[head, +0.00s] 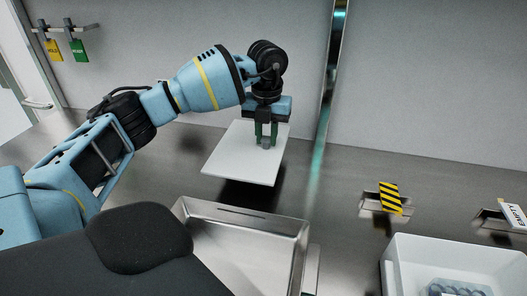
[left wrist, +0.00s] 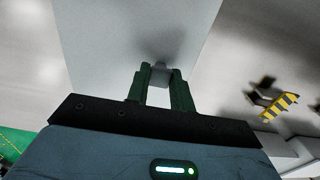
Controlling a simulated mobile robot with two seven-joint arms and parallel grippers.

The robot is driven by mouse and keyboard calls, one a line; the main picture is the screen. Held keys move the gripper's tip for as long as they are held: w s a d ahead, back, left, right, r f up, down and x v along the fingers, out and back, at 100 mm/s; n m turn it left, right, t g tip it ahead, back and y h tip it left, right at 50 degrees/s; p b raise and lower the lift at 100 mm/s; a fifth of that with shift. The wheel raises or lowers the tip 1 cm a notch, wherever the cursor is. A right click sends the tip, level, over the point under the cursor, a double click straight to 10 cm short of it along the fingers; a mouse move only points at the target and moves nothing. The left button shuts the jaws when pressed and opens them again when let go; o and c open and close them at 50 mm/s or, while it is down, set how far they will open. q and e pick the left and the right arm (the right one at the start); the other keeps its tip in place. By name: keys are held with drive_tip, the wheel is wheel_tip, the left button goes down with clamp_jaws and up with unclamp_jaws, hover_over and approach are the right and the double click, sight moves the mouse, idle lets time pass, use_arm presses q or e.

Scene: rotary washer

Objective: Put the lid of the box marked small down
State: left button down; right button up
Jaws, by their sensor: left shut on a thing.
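The lid (head: 234,160) is a flat white plate with a small grey knob. My left gripper (head: 267,140) is shut on the knob and holds the lid level, apparently above the steel counter, with a dark shadow beneath it. In the left wrist view the green fingers of the left gripper (left wrist: 160,78) close on the knob, with the lid (left wrist: 105,40) spread out beyond them. No box marked small shows in either view. My right gripper is not in view.
An empty steel tray (head: 245,240) lies just in front of the lid. A white bin (head: 440,255) with round items stands at the lower right. A striped block (head: 390,198) and a sign reading EMPTY (head: 514,216) sit on metal holders. Tags (head: 79,50) hang at the back left.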

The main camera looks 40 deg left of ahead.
sight(266, 148)
use_arm(q)
drive_tip(key=shift+f, duration=2.95)
drive_tip(key=c, duration=1.2)
unclamp_jaws()
drive_tip(key=shift+f, duration=0.1)
wheel_tip(266, 148, up, 12)
drive_tip(key=shift+r, duration=0.1)
